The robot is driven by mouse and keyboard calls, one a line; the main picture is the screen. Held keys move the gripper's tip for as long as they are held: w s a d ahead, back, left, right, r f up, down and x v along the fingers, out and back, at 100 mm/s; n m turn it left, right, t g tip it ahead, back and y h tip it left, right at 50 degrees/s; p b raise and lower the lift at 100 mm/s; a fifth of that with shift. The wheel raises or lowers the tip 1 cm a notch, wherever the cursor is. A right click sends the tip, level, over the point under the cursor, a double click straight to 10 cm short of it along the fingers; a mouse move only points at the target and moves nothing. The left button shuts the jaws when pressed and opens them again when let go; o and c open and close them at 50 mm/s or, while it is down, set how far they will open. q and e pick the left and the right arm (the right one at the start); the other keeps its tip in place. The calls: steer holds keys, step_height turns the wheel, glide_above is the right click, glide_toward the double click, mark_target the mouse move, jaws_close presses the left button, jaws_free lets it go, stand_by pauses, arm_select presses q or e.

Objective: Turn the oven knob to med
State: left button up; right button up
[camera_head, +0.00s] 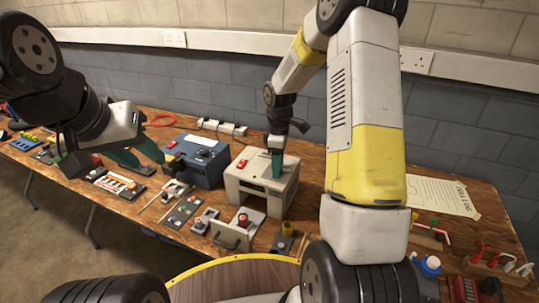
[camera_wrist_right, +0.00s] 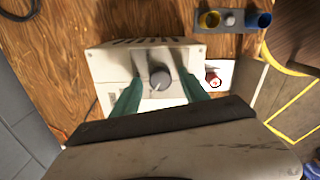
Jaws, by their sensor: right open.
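The pale oven box (camera_head: 252,187) stands on the wooden bench, with a red switch on its top. It also shows in the right wrist view (camera_wrist_right: 108,66). There its round grey knob (camera_wrist_right: 160,74) has a light pointer mark toward the lower edge of the picture. No setting labels are readable. My right gripper (camera_wrist_right: 161,84) is open, its green fingers on either side of the knob; I cannot tell whether they touch it. In the head view the right gripper (camera_head: 277,168) hides the knob. My left gripper (camera_head: 150,162) is open and empty above the bench, left of the oven.
A blue box (camera_head: 205,165) stands left of the oven. Small switch and part boards (camera_head: 182,212) lie along the front. A drawer-like metal piece with a handle (camera_head: 232,238) sits before the oven.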

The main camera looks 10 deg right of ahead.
steer(key=shift+f, duration=0.15)
jaws_close()
stand_by(0.4)
steer(key=m, duration=0.5)
steer(key=shift+m, duration=0.4)
steer(key=m, duration=0.5)
steer(key=shift+m, duration=0.4)
jaws_free()
